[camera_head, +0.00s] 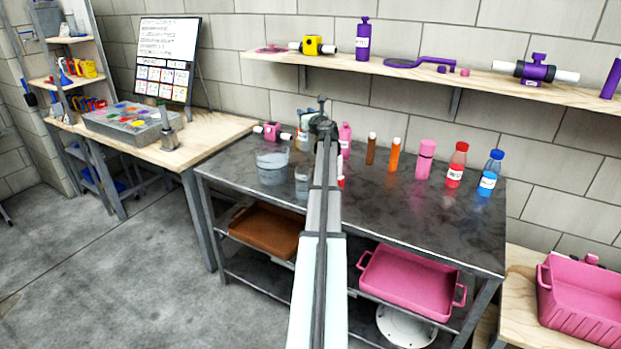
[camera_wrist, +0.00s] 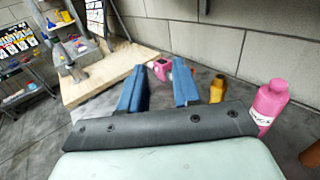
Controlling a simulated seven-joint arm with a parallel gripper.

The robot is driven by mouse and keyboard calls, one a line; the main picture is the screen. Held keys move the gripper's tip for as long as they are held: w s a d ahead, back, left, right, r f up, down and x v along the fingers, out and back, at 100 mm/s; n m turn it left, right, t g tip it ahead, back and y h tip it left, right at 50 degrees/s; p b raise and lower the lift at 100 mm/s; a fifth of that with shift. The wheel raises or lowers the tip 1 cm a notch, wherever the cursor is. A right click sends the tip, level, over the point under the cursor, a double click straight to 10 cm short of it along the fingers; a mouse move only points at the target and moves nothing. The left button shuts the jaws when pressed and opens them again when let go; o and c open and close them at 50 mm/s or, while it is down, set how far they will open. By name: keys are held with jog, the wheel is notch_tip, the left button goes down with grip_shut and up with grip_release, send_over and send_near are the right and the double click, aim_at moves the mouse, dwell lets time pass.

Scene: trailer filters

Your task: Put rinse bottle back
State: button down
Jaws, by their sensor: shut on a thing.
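My gripper (camera_head: 322,118) is over the back of the dark metal table (camera_head: 400,210), seen along my arm. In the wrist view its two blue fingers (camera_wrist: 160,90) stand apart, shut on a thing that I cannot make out. I cannot tell which bottle is the rinse bottle. A pink bottle (camera_head: 345,138) with a white label stands just right of the gripper; it also shows in the wrist view (camera_wrist: 270,105). A labelled bottle (camera_head: 303,140) is just left of the gripper. An amber bottle (camera_wrist: 217,88) shows beyond the right finger.
Brown, orange (camera_head: 394,155), pink (camera_head: 425,160), red-capped (camera_head: 456,165) and blue-capped (camera_head: 490,173) bottles stand along the table's right. A clear beaker (camera_head: 272,167) and a pink fitting (camera_head: 269,131) are at the left. A wall shelf (camera_head: 400,66) hangs above. The table's front right is clear.

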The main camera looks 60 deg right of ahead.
aim_at(312, 145)
jog(key=s+f, duration=0.2)
jog(key=f, duration=0.1)
jog(key=shift+d+f+n+y, duration=0.15)
jog(key=shift+d+n+y, duration=0.05)
jog(key=shift+n+y, duration=0.1)
notch_tip(312, 145, down, 5)
jog(key=shift+r, duration=0.1)
jog(key=shift+f, duration=2.4)
jog(key=c, duration=0.8)
grip_release()
jog(key=v, duration=1.2)
jog(key=shift+s, duration=0.1)
